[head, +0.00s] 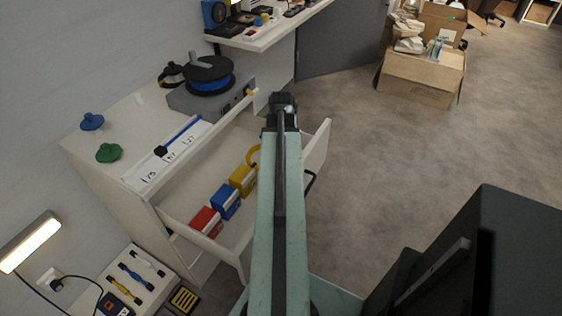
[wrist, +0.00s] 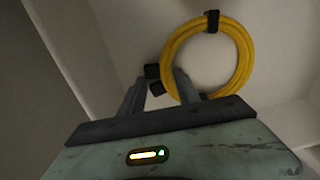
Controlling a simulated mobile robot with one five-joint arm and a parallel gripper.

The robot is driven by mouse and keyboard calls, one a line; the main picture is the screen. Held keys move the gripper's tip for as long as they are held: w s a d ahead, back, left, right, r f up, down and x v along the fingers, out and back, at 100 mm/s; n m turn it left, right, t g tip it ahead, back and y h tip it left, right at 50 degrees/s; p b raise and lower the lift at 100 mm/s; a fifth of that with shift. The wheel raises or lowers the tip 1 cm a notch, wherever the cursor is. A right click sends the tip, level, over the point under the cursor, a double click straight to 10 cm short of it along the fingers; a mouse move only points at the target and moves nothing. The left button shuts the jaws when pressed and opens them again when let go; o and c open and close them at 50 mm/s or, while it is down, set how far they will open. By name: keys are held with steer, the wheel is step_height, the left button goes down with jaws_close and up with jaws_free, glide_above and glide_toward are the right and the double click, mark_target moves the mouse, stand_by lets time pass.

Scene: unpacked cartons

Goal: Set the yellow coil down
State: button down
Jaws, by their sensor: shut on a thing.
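The yellow coil (wrist: 246,55) is a ring of cable with a black band at its top in the wrist view. My gripper (wrist: 160,80) is shut on the coil's lower left edge, beside dark blocks. In the head view, a curved piece of the yellow coil (head: 253,155) shows left of my arm, at the open drawer (head: 228,243). My arm hides the rest of it and my gripper there. I cannot tell whether the coil touches the drawer floor.
In the drawer are a red box (head: 206,222), a blue box (head: 226,201) and a yellow box (head: 242,180). A blue spool (head: 209,85) stands on a grey unit on the cabinet top. Open floor (head: 345,200) lies right of the drawer.

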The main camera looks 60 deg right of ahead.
steer(key=shift+f, duration=0.2)
steer(key=c, duration=0.9)
jaws_free()
steer(key=shift+r, duration=0.1)
step_height(320, 180, up, 12)
steer(key=p, duration=1.2)
steer(key=shift+r, duration=0.25)
steer(key=shift+f, duration=0.1)
